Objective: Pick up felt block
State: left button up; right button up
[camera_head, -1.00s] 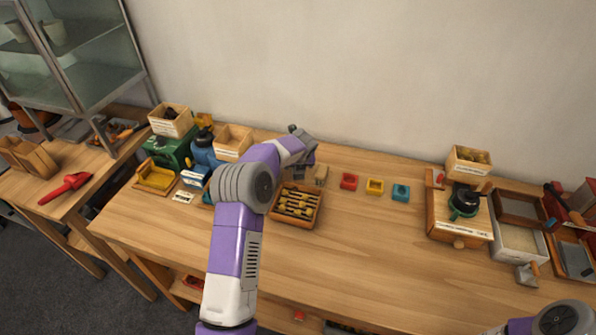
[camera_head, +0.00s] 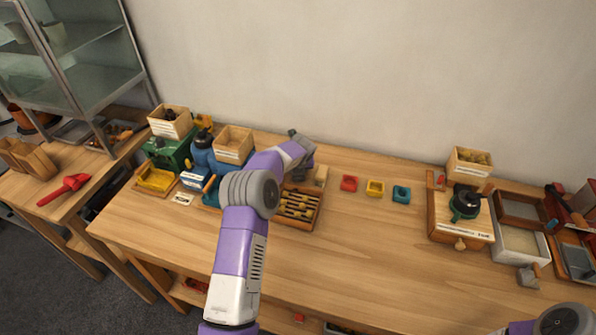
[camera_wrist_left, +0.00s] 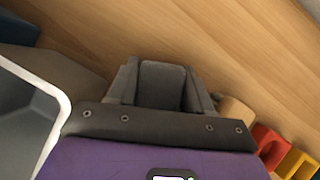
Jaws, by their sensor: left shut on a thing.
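The dark grey felt block (camera_wrist_left: 162,84) sits between the two fingers of my left gripper (camera_wrist_left: 160,88) in the left wrist view. The fingers are shut on it from both sides. The wooden tabletop fills the background beyond it, and I cannot tell whether the block is clear of the surface.
A beige block (camera_head: 321,175) stands just right of the left wrist. A tray of brass-coloured pieces (camera_head: 298,205) lies in front. Red (camera_head: 349,183), yellow (camera_head: 375,188) and teal (camera_head: 401,194) small blocks stand further right. The table's front middle is clear.

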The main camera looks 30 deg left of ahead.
pick_arm(q)
jog(key=shift+r, duration=0.1)
notch_tip(320, 180, up, 28)
jog(key=p, duration=0.8)
